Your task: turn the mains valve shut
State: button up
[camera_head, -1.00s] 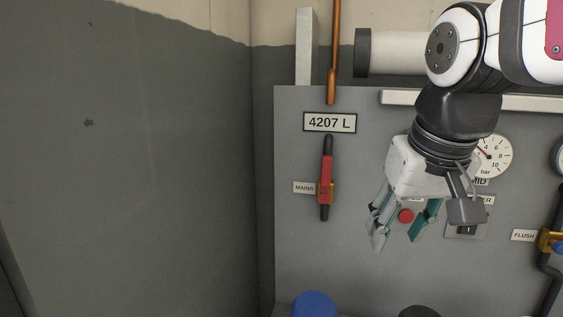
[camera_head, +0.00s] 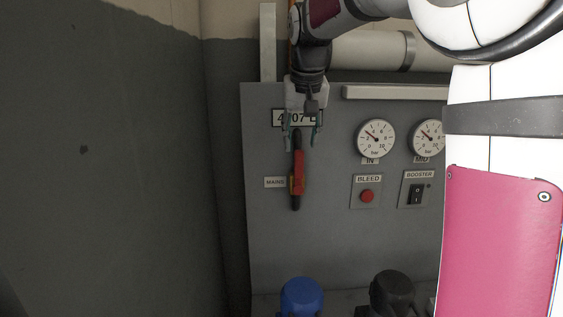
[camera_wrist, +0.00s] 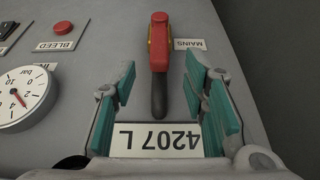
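My gripper (camera_head: 301,140) is at the lever's upper end, in front of the 4207 L plate (camera_head: 281,118). In the wrist view the two teal-padded fingers (camera_wrist: 161,100) are spread apart, and the lever's dark end (camera_wrist: 159,98) lies between them with a gap on each side. The red part of the lever (camera_wrist: 159,42) lies beyond the fingertips. No contact is visible.
The panel also carries the IN gauge (camera_head: 376,138), a red BLEED button (camera_head: 367,196) and a BOOSTER switch (camera_head: 417,194). A blue cap (camera_head: 302,297) and a dark cap (camera_head: 391,292) stand below. The panel under the lever is clear.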

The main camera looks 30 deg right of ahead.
aim_at(300, 154)
jog(key=x, duration=0.8)
grip_shut()
